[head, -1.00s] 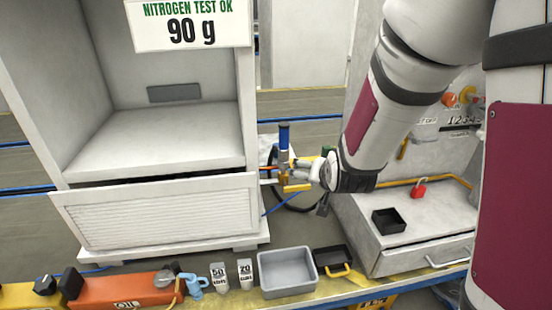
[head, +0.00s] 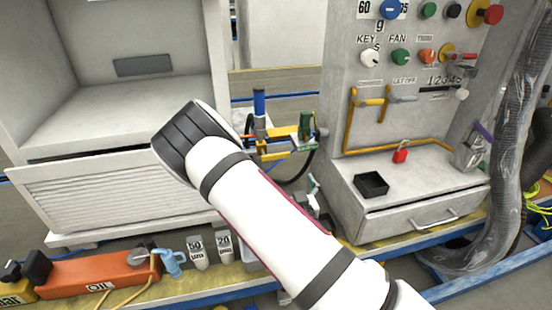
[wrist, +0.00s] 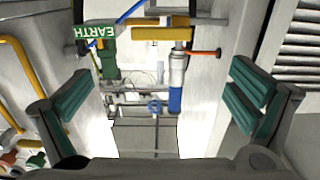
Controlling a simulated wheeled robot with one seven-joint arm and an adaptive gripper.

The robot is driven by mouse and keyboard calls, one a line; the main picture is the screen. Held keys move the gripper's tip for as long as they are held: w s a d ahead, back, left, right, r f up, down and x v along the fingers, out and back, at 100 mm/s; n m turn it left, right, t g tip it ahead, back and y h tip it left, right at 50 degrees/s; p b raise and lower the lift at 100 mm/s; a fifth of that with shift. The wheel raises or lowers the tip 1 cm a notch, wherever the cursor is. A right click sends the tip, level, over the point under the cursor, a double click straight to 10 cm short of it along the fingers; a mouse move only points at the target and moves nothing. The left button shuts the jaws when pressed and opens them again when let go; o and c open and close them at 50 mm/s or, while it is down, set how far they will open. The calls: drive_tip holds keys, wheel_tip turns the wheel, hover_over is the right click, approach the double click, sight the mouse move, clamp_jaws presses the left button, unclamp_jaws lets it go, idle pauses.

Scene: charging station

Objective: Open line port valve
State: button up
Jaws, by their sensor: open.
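A fitting between the two cabinets carries an upright blue-topped cylinder (head: 259,103), a yellow bar (head: 268,156) and a green part (head: 306,124). In the wrist view the fitting lies ahead, with the yellow bar (wrist: 160,33), the blue cylinder end (wrist: 175,100), an orange lever (wrist: 204,54) and a green EARTH label (wrist: 93,31). No label marks the line port valve, so I cannot tell which part it is. My gripper (wrist: 160,98) is open and empty, its dark-green pads wide apart and short of the fitting. In the head view my arm hides the fingers.
The right cabinet has yellow pipes with handles (head: 368,101), knobs, a red padlock (head: 400,151) and a black tray (head: 371,184). The left cabinet's slatted panel (head: 85,195) is close to my wrist. An orange OIL box (head: 100,275) stands in front.

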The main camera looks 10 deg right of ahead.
sight(276, 155)
drive_tip(key=w+b, duration=0.1)
drive_tip(key=w, duration=1.2)
drive_tip(key=shift+w+b, duration=0.35)
drive_tip(key=shift+b, duration=0.05)
drive_tip(key=c, duration=1.7)
